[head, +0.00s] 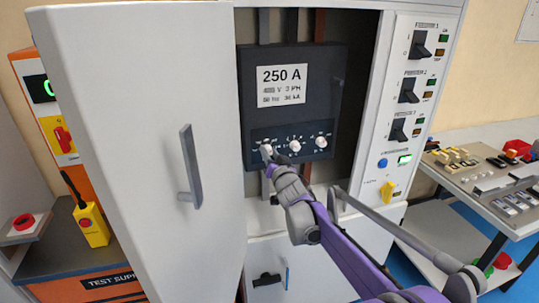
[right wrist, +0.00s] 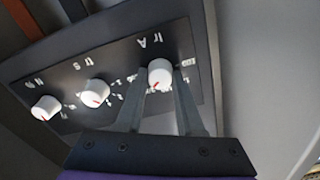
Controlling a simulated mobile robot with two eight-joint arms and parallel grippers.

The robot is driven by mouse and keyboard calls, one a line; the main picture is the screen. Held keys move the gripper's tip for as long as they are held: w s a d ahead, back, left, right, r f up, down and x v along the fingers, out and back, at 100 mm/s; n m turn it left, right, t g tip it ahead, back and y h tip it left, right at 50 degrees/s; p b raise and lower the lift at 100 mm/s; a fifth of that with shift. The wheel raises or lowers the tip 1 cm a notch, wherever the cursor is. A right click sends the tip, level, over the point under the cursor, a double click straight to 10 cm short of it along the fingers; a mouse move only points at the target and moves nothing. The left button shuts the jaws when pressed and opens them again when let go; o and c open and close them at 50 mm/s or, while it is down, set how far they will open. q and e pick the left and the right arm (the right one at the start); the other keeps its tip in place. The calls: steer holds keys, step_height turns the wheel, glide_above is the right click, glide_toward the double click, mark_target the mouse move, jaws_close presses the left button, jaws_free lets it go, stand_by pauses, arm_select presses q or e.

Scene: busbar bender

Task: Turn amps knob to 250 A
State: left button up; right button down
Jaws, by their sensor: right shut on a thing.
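The amps knob (right wrist: 160,70) is a white round knob with a red pointer mark, under the "Ir A" lettering in the right wrist view. In the head view it is the leftmost of three white knobs (head: 266,149) on the dark breaker panel (head: 247,105). A white label (head: 281,85) above reads 250 A. My right gripper (right wrist: 161,76) has one finger on each side of the amps knob and is shut on it. In the head view my right gripper (head: 269,160) reaches the knob from below and hides its lower surroundings. My left gripper does not show.
Two more white knobs (head: 295,146) (head: 321,142) sit right of the amps knob. The open cabinet door (head: 140,100) with its grey handle (head: 190,165) stands at left. Black feeder switches (head: 419,44) line the right column. A workbench (head: 500,215) with parts stands at far right.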

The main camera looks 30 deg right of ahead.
steer(key=m, duration=0.6)
steer(key=shift+f+m, duration=0.15)
steer(key=shift+m, duration=0.15)
steer(key=shift+b, duration=0.3)
steer(key=c, duration=0.5)
jaws_free()
steer(key=shift+s, duration=0.1)
steer(key=v, duration=1)
steer(key=shift+s+a, duration=0.1)
steer(key=shift+s, duration=0.2)
